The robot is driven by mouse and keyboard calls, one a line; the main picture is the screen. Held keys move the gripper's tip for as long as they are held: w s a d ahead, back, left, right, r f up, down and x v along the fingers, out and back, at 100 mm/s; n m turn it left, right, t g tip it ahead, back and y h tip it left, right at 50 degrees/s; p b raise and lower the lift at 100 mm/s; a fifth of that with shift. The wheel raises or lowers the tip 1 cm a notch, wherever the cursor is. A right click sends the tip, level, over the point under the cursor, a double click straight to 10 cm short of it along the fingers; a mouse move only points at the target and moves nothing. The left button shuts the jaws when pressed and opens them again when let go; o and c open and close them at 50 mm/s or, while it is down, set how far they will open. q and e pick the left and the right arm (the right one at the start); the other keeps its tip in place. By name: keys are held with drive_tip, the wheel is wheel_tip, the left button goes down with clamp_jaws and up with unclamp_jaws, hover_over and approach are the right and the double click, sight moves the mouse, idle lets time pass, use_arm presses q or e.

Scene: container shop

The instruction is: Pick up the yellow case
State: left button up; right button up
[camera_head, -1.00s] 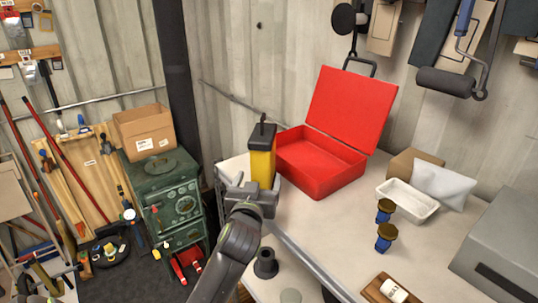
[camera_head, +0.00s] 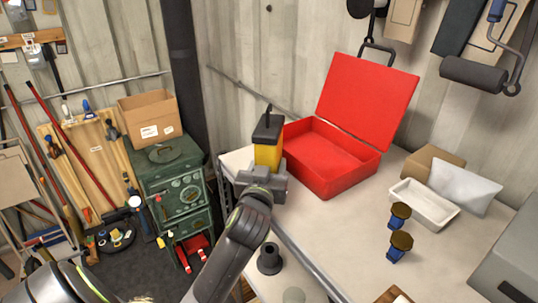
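The yellow case (camera_head: 268,154), with a black top and a thin black handle, stands upright at the left end of the workbench, in front of the open red toolbox's left edge. My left gripper (camera_head: 263,181) is at the near side of the case and covers its lower part. Its fingertips are partly hidden, so I cannot tell whether they are closed on the case. I also cannot tell whether the case rests on the bench. My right gripper is not in view.
The open red toolbox (camera_head: 322,160) stands close behind and right of the case. A white tray (camera_head: 424,203), two blue-and-brown items (camera_head: 399,246) and a grey box (camera_head: 513,262) are farther right on the workbench (camera_head: 345,240). A green stove (camera_head: 176,190) stands left.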

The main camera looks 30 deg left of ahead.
sight(268, 129)
use_arm(q)
drive_tip(key=c, duration=0.4)
drive_tip(key=shift+r, duration=0.1)
wheel_tip(268, 129, up, 10)
drive_tip(key=shift+a+f+b, duration=0.1)
drive_tip(key=shift+b, duration=0.25)
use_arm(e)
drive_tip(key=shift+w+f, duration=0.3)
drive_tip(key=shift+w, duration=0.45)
